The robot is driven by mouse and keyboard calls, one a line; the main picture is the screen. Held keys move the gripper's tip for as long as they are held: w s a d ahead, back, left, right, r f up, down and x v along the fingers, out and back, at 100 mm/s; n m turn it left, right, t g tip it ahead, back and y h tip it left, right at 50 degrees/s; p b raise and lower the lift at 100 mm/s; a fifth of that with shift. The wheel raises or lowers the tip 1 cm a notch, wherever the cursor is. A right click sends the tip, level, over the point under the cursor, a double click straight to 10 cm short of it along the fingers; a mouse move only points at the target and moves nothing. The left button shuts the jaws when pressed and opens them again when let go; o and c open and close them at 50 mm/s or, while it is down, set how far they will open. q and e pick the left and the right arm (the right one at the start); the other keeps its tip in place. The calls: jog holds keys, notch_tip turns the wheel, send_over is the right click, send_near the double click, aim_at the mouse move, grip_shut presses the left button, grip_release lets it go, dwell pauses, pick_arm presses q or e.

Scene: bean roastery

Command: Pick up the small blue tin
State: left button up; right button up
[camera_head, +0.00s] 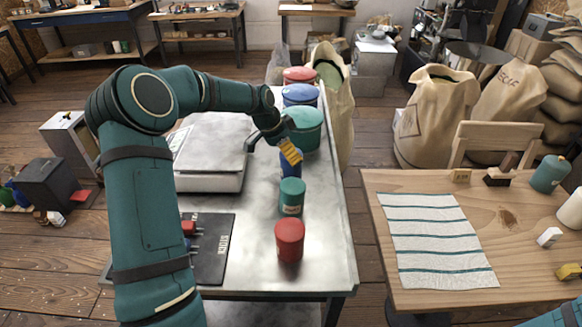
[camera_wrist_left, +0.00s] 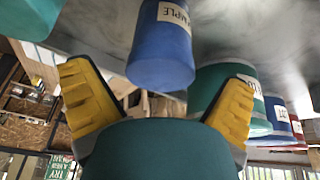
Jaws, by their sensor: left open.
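The small blue tin (camera_head: 290,165) stands on the metal table, partly hidden behind my left gripper (camera_head: 290,152) in the head view. In the left wrist view the blue tin (camera_wrist_left: 160,52), with a white "SAMPLE" label, appears between the two yellow fingers, which are spread apart. The left gripper is open and holds nothing. I cannot tell whether a finger touches the tin. A small green tin (camera_head: 291,198) and a small red tin (camera_head: 290,240) stand in front of the blue one. My right gripper is out of view.
Large green (camera_head: 306,132), blue (camera_head: 300,95) and red (camera_head: 299,75) tins stand behind on the metal table (camera_head: 325,258). A scale (camera_head: 208,178) and a black mat (camera_head: 213,270) lie to the left. A wooden table (camera_head: 520,250) with a striped cloth (camera_head: 435,240) is at right.

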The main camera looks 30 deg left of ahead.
pick_arm(q)
jog(key=x, duration=0.3)
jog(key=shift+f+b, duration=0.3)
jog(key=c, duration=1.2)
jog(key=shift+c, duration=0.2)
jog(key=shift+r, duration=0.15)
